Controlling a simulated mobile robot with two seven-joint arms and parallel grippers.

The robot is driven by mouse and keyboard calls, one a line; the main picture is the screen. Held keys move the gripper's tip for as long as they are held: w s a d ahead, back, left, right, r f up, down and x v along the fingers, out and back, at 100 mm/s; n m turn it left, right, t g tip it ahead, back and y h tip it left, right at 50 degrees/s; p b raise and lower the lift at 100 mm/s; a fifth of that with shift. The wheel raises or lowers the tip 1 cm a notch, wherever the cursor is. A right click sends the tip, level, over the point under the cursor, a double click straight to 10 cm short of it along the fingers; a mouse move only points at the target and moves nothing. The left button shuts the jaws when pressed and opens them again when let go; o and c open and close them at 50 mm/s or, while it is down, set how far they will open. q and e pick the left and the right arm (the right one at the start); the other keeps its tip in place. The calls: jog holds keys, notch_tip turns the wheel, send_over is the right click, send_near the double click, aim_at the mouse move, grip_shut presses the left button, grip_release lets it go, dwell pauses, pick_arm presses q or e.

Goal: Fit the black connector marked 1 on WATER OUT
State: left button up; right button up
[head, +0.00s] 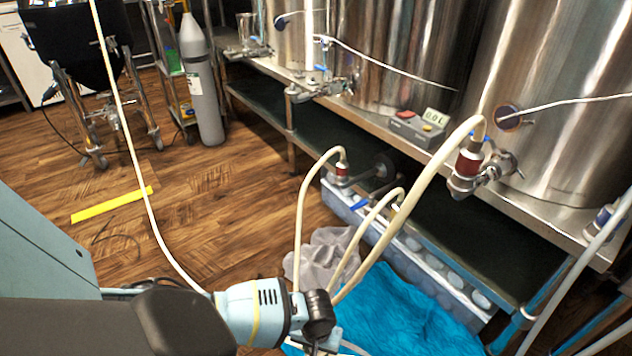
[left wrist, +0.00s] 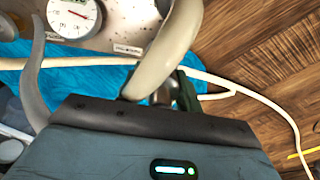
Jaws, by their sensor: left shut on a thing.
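My left gripper (head: 322,336) is low in the middle of the head view, its fingertips mostly hidden. It is shut on what seems to be the black connector; a dark piece (left wrist: 163,93) shows at the end of a thick cream hose (left wrist: 168,48) in the left wrist view. I cannot read a number 1 on it. Behind the hose is a metal plate (left wrist: 118,28) with a round dial gauge (left wrist: 73,14) and a small label (left wrist: 127,49) too small to read. I cannot make out which port is WATER OUT. My right gripper is not in view.
Cream hoses arc up to red-collared fittings (head: 469,162) beside the steel tanks (head: 410,40). A blue cloth (head: 395,315) and a grey cloth (head: 318,255) lie below. A clear crate (head: 430,262) sits under the bench. The wooden floor at left is mostly open.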

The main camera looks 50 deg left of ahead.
pick_arm(q)
jog(key=shift+f, duration=0.2)
dwell(0.4)
jog(key=shift+f+b, duration=0.3)
jog(key=shift+f, duration=0.2)
jog(key=shift+f, duration=0.65)
jog(key=o, duration=1.3)
jog(key=shift+c, duration=0.2)
